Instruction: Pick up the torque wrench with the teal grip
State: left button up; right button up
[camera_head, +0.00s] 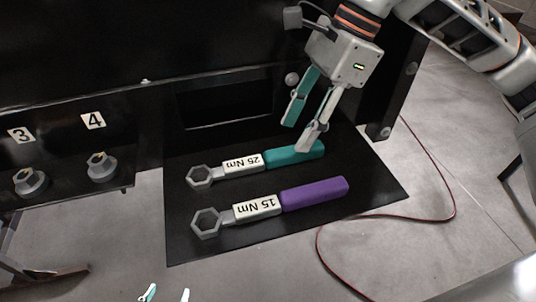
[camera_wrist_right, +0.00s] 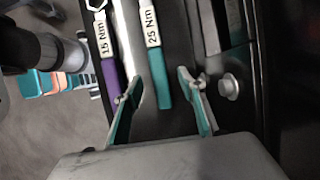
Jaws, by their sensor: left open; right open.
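The torque wrench with the teal grip (camera_head: 294,155) lies on a black mat, its label reading 25 Nm and its grey ring head at the left. It also shows in the right wrist view (camera_wrist_right: 158,72). My right gripper (camera_head: 298,136) is open above the end of the teal grip. In the right wrist view, the teal grip lies between the fingertips of my right gripper (camera_wrist_right: 162,76), not clasped. My left gripper (camera_head: 167,294) shows only its fingertips at the bottom edge, apart and empty.
A wrench with a purple grip (camera_head: 314,194), labelled 15 Nm, lies parallel in front of the teal one on the mat (camera_head: 350,221). A black frame stands behind, with numbered bolts (camera_head: 102,166) at left. A red cable (camera_head: 440,180) runs over the floor.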

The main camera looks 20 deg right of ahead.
aim_at(283, 151)
jog(key=x, duration=0.5)
jog(key=shift+s+a+f, duration=0.2)
jog(key=shift+a+f, duration=0.05)
jog(key=shift+a, duration=0.15)
grip_shut()
